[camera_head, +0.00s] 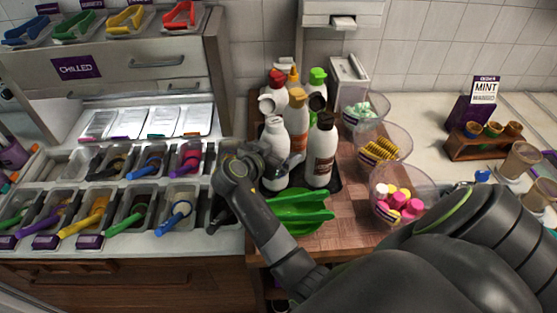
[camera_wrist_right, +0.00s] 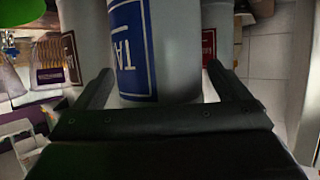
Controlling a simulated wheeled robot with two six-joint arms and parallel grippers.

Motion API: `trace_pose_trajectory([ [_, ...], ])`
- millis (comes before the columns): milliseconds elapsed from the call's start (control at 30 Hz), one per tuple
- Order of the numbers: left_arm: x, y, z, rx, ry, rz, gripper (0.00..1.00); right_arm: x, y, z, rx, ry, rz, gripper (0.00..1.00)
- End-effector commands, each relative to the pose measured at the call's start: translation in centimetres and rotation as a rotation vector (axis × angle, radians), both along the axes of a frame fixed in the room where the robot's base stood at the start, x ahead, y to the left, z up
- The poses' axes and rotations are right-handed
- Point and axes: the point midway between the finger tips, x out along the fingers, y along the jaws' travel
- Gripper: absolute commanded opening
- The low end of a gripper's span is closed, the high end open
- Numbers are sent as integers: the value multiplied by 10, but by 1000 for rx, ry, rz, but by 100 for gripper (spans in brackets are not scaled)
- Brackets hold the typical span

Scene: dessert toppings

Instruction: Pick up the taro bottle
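The taro bottle (camera_head: 274,142) is white and stands upright at the front left of the bottle group in the head view. In the right wrist view the bottle (camera_wrist_right: 180,45) shows a blue label with the letters "TA". My right gripper (camera_head: 272,162) is at the bottle's side, low on its body. In the right wrist view the gripper (camera_wrist_right: 160,72) has its fingers apart, one on each side of the bottle. A narrow gap shows by the right finger; contact at the left finger is unclear. My left gripper is not in view.
A white bottle with a dark cap (camera_head: 320,152) stands close on the right, with several other bottles behind. Green trays (camera_head: 300,207) lie in front. Clear bowls of toppings (camera_head: 405,190) stand to the right. Topping bins with coloured handles (camera_head: 150,165) fill the left.

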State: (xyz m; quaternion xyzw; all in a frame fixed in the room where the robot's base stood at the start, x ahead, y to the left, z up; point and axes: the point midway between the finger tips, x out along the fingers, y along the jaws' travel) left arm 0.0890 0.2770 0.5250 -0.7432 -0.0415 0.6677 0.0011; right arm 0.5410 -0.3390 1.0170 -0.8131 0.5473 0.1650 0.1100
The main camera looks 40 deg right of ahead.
Motion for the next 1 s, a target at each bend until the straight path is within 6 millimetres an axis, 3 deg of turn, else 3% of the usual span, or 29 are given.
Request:
trace_pose_trajectory([
  [33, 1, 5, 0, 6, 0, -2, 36, 0, 0, 0, 0, 0, 1, 94],
  [233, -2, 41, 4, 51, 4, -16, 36, 0, 0, 1, 0, -2, 1, 68],
  [400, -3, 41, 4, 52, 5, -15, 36, 0, 0, 0, 0, -2, 1, 47],
  [600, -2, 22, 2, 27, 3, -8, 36, 1, -1, 4, -4, -8, 1, 47],
  [767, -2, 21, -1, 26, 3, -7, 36, 2, 0, 11, -3, -11, 0, 47],
  [1000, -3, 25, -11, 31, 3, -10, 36, 2, -1, 49, -5, -19, 0, 47],
])
